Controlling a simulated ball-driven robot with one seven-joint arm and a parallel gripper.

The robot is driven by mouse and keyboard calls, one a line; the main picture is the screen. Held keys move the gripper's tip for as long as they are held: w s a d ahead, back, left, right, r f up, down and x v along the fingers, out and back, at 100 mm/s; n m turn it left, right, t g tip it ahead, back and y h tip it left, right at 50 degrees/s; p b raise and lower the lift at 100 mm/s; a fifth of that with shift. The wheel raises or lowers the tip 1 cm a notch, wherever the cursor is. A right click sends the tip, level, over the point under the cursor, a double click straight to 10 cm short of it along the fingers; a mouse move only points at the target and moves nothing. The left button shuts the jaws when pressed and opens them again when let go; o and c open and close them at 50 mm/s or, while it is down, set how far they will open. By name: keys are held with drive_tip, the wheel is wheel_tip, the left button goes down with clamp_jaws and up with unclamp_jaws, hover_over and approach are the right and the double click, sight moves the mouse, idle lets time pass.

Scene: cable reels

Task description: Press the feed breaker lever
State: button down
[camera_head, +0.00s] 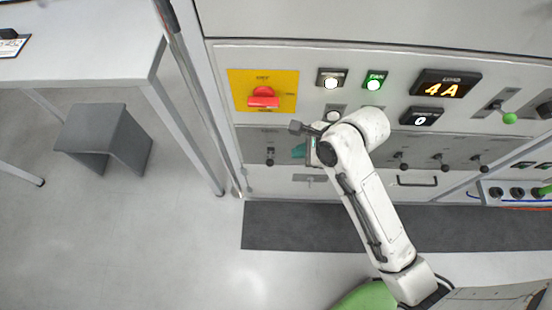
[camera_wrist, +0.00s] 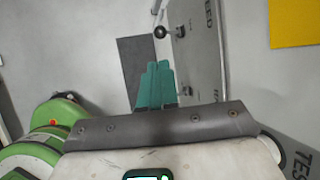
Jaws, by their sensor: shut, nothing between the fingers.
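Several small black-knobbed levers stand in a row on the grey strip of the panel. One lever (camera_head: 270,160) is at the left, under the yellow plate; its label is too small to read, so I cannot tell which is the feed breaker. My gripper (camera_head: 298,151), with teal fingers, is just right of this left lever and partly hidden by my arm. In the wrist view the fingers of my gripper (camera_wrist: 157,64) are together and empty. A black lever knob (camera_wrist: 160,32) shows just beyond the fingertips, apart from them.
A red rotary handle (camera_head: 263,98) sits on a yellow plate (camera_head: 285,82). Lit white (camera_head: 331,82) and green (camera_head: 373,84) buttons and a "4A" display (camera_head: 445,89) are to its right. A table (camera_head: 80,40) and grey stool (camera_head: 95,130) stand left. A dark mat (camera_head: 300,228) lies below.

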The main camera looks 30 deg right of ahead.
sight(272, 164)
drive_tip(key=x, duration=1.3)
drive_tip(key=shift+f, duration=0.1)
drive_tip(key=shift+s+a+f+t, duration=0.1)
drive_tip(key=shift+s+a+t, duration=0.05)
drive_tip(key=shift+t, duration=0.15)
drive_tip(key=f+t+h+b, duration=0.1)
drive_tip(key=t+b, duration=0.1)
drive_tip(key=b, duration=0.1)
drive_tip(key=s+a+f+n+t+h+b, duration=0.1)
drive_tip(key=f+t+b, duration=0.1)
drive_tip(key=b, duration=0.1)
drive_tip(key=shift+s+a+n+h+b, duration=0.1)
drive_tip(key=shift+s+n+h+b, duration=0.1)
drive_tip(key=shift+n+h+b, duration=0.15)
